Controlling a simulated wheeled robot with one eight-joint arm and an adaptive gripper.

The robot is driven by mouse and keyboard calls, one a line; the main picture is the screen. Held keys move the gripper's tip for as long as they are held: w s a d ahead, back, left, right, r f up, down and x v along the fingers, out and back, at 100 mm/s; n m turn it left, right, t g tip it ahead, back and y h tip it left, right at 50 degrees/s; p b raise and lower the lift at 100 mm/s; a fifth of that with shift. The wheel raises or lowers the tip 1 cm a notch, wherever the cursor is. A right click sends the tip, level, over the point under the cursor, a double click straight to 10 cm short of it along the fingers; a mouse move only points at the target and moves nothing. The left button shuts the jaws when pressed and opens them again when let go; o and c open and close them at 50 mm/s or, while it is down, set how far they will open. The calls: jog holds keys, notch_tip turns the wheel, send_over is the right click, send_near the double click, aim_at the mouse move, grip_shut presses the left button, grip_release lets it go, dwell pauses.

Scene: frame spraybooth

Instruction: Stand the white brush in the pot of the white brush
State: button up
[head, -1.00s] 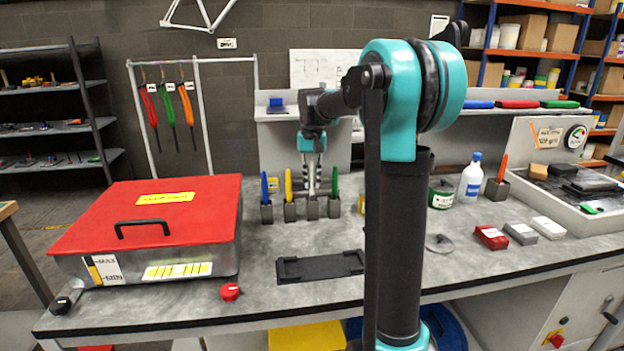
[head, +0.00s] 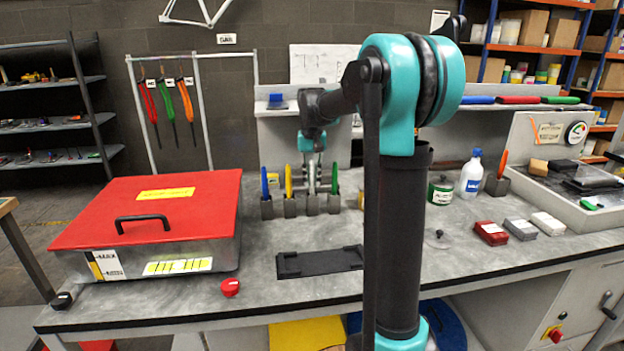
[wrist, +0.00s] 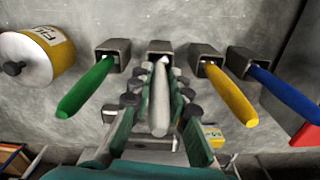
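The white brush (wrist: 159,105) stands in its dark square pot (wrist: 155,45) in the wrist view, its lower end at the pot's opening. My gripper (wrist: 160,92) is around the brush handle, one finger on each side, with narrow gaps showing between handle and fingers. In the head view my gripper (head: 312,172) is above the third pot from the left (head: 312,206), and the pale handle shows partly between the fingers. The brush's base inside the pot is hidden.
A green brush (wrist: 88,86) stands in the pot on one side. A yellow brush (wrist: 230,95) and a blue brush (wrist: 288,94) stand on the other. A yellow labelled can (wrist: 38,60) is nearby. A black tray (head: 320,262) lies in front; a red-lidded box (head: 150,210) stands left.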

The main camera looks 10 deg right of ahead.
jog(key=o, duration=0.4)
notch_tip(320, 180, up, 12)
jog(key=shift+r, duration=0.1)
dwell(0.4)
jog(key=shift+s, duration=0.1)
